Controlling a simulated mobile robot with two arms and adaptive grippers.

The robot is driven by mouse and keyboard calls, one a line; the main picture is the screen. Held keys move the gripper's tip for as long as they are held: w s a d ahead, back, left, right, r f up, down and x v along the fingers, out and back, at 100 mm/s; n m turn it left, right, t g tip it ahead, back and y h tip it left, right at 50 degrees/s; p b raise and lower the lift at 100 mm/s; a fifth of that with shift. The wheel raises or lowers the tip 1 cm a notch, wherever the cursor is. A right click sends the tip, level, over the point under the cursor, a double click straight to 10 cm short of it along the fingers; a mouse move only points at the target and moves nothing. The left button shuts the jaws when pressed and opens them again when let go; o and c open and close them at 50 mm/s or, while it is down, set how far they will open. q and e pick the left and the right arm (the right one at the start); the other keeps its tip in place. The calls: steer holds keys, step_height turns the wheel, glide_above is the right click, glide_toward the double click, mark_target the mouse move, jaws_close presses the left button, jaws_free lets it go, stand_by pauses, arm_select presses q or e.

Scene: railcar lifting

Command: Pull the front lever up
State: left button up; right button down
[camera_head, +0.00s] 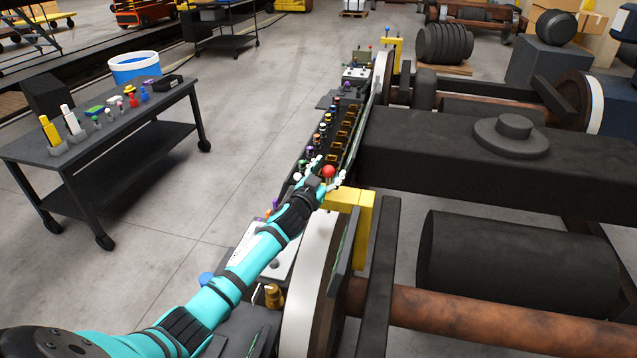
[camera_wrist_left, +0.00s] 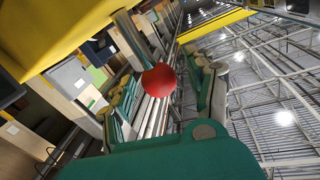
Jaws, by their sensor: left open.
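The front lever's round red knob (camera_head: 328,171) stands just beyond the near yellow bracket (camera_head: 350,205), beside the railcar wheel. In the left wrist view the red knob (camera_wrist_left: 159,80) tops a grey metal rod (camera_wrist_left: 130,40). My left gripper (camera_head: 326,170) reaches in from the lower left, with its fingers spread on both sides of the knob. In the left wrist view the left gripper (camera_wrist_left: 168,92) is open, and the knob appears between the fingers with gaps beside it. I cannot tell whether the palm touches it. My right gripper is not in view.
A long rack of coloured small parts (camera_head: 325,130) runs beyond the knob. The dark railcar frame (camera_head: 440,140) and wheels (camera_head: 307,275) fill the right side. A wheeled tool table (camera_head: 90,135) stands at left, with clear floor (camera_head: 235,120) between.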

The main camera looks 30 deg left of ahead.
arm_select(q)
steer(key=s, duration=1.1)
steer(key=shift+s+d, duration=0.2)
steer(key=shift+d, duration=0.1)
